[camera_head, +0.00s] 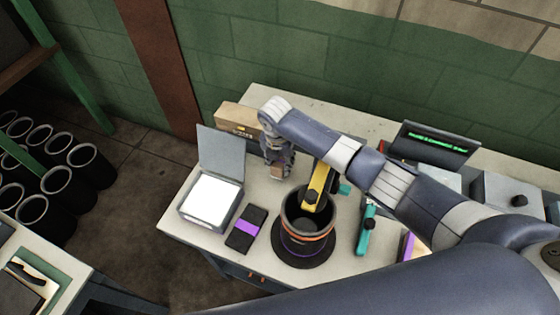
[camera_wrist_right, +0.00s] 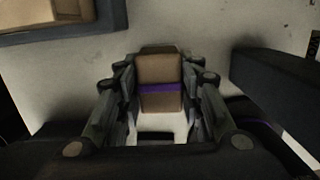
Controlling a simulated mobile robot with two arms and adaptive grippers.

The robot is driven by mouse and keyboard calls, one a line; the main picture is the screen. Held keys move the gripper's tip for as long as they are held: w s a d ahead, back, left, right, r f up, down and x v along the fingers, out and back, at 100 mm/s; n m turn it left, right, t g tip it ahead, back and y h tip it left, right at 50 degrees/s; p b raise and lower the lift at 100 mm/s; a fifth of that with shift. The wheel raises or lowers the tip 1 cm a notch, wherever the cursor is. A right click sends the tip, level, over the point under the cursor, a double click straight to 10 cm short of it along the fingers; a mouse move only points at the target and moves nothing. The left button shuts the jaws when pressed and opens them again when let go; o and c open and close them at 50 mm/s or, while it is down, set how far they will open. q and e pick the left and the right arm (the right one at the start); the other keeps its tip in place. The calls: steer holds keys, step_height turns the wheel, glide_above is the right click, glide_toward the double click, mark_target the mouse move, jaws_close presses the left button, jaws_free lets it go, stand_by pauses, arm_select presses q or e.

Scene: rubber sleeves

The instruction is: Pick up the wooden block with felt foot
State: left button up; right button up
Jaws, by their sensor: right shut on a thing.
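The wooden block (camera_wrist_right: 160,102) is brown with a purple band across it. In the right wrist view it stands between the two fingers of my right gripper (camera_wrist_right: 162,112), which is shut on it. In the head view, my right gripper (camera_head: 278,168) is over the back left part of the table, and a small brown part of the block (camera_head: 277,172) shows at its fingertips. The felt foot cannot be made out, and I cannot tell whether the block touches the table. My left gripper is not in view.
A cardboard box (camera_head: 238,117) stands behind the gripper. An open white-filled box (camera_head: 212,198), a black pad with a purple band (camera_head: 246,229) and a black cylinder with an orange ring (camera_head: 306,230) are in front. A teal tool (camera_head: 366,230) lies to the right.

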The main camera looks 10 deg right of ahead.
steer(key=s+a+p, duration=0.1)
steer(key=s+a, duration=0.2)
steer(key=s, duration=0.1)
steer(key=s+a+r+p, duration=0.1)
steer(key=s+a, duration=0.2)
steer(key=s, duration=0.2)
steer(key=s+a+p, duration=0.1)
steer(key=s+a, duration=0.1)
steer(key=s, duration=0.2)
steer(key=shift+s+a+r, duration=0.25)
steer(key=shift+a+r, duration=0.05)
steer(key=shift+a, duration=0.1)
steer(key=o, duration=0.3)
steer(key=shift+c, duration=0.4)
steer(key=shift+w, duration=0.1)
